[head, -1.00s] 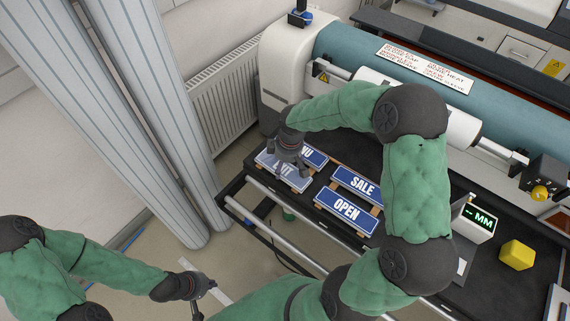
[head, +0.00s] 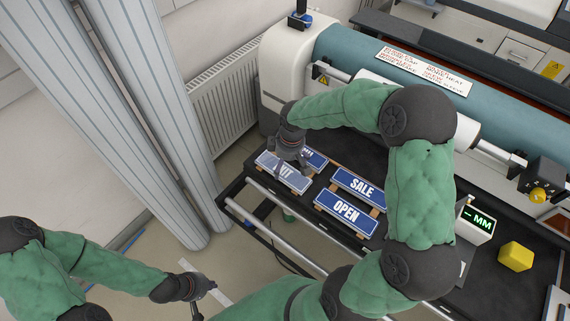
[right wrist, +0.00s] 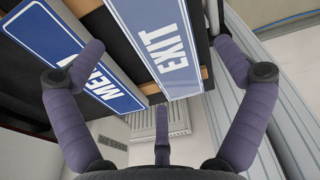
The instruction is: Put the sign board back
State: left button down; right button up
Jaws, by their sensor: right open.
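My right gripper (head: 290,168) is open and hangs over the blue EXIT sign board (head: 275,178), its fingers hiding part of the lettering. In the right wrist view, the EXIT board (right wrist: 174,45) lies between my spread fingers, apparently not gripped. The blue MENU board (head: 316,158) lies just behind it, partly hidden; it also shows in the right wrist view (right wrist: 60,48). The SALE board (head: 360,185) and OPEN board (head: 345,212) lie to the right on wooden strips. My left gripper (head: 203,293) is low at the left, away from the boards; its jaws are too small to read.
The boards rest on the black bed of a roller machine (head: 340,46). A yellow block (head: 516,256) and a display reading MM (head: 477,222) stand at the right. A metal rail (head: 290,238) runs along the front. A radiator (head: 225,98) is behind at the left.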

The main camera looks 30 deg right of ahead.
aim_at(289, 171)
notch_tip(289, 171, up, 10)
jog(key=s+p, duration=0.1)
jog(key=p, duration=0.1)
jog(key=shift+s+d+f, duration=0.15)
jog(key=shift+d+f, duration=0.05)
jog(key=shift+d, duration=0.05)
jog(key=shift+f, duration=0.1)
